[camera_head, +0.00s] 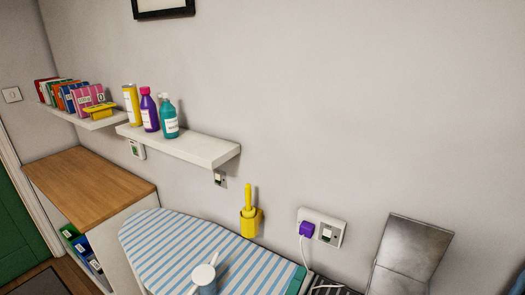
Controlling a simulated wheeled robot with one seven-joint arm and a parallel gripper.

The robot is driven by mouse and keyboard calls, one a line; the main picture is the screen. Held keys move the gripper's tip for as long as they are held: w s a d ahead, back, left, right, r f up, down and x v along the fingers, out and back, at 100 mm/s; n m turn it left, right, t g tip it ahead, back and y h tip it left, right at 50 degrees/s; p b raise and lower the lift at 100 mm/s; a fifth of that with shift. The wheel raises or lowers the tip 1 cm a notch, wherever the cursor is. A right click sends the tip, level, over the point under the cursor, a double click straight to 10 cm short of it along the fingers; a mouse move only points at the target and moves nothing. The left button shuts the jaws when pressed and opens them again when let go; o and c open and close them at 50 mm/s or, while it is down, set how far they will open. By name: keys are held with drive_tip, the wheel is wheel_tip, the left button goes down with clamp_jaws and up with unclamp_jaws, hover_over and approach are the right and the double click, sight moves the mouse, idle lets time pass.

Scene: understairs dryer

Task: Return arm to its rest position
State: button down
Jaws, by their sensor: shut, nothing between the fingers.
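My gripper is not in view, and I cannot see where my arm stands. A pale blue and white rounded piece (205,277) shows at the bottom edge, in front of the striped ironing board (165,238). I cannot tell whether it is part of my arm or a thing on the board.
A wall shelf (200,149) holds yellow, purple and teal bottles; another (85,120) holds books. A wood-topped cabinet (90,185) stands left. A yellow brush holder (250,222), a purple plug (306,229) and a grey metallic panel (415,250) are near the wall.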

drive_tip(key=s+a+f+m+y, duration=0.1)
drive_tip(key=s+a+f+y, duration=0.3)
drive_tip(key=s+f, duration=0.4)
drive_tip(key=s+a+f+m+y, duration=0.2)
drive_tip(key=s+a+f+y, duration=0.25)
drive_tip(key=s+f, duration=0.3)
drive_tip(key=s+a+m+y, duration=0.1)
drive_tip(key=s+m, duration=0.7)
drive_tip(key=s, duration=1.1)
drive_tip(key=shift+a+f+g, duration=0.4)
drive_tip(key=shift+a+f, duration=0.05)
drive_tip(key=shift+a, duration=0.15)
